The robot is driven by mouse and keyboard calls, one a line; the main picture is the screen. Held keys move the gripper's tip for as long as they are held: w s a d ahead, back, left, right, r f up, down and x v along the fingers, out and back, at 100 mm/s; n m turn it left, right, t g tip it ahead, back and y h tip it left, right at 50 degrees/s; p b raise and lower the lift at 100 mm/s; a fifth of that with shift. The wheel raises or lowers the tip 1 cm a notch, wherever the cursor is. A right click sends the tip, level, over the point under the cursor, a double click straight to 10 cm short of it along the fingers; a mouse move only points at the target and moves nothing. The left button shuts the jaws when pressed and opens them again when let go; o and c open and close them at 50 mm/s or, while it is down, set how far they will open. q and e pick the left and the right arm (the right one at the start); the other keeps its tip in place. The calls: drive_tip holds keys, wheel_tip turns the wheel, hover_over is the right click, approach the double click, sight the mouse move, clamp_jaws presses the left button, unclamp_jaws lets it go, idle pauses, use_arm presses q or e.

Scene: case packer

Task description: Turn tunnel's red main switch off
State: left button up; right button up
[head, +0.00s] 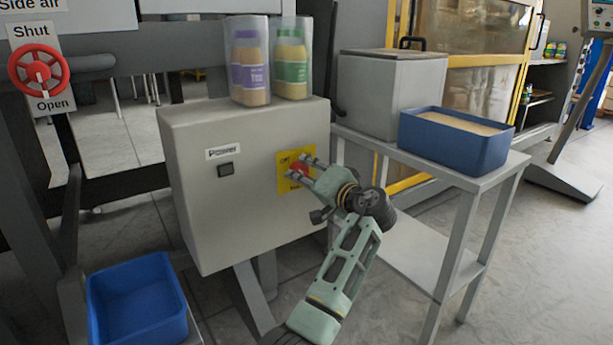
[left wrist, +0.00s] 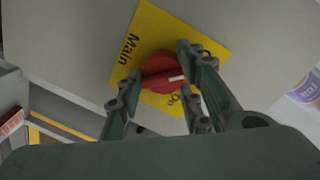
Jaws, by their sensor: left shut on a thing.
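In the left wrist view the red knob (left wrist: 160,72) sits between the two fingers (left wrist: 157,78). Its white mark points right, between two labels; one reads "On", the other is partly hidden by a finger. "Main" is at the left there. My right gripper is not in view.
Two bottles (head: 250,75) in clear holders stand on the cabinet. A "Power" button (head: 226,170) is left of the switch. A table (head: 497,172) with a grey box (head: 385,95) and blue bin (head: 450,146) is at right. Another blue bin (head: 140,300) is lower left; a red valve wheel (head: 38,68) upper left.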

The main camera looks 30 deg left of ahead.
use_arm(q)
drive_tip(key=shift+s+f, duration=0.1)
drive_tip(key=shift+f, duration=0.25)
drive_tip(key=o, duration=1)
drive_tip(key=shift+a, duration=0.1)
drive_tip(key=shift+o, duration=0.3)
drive_tip(key=shift+r, duration=0.15)
drive_tip(key=v, duration=1.2)
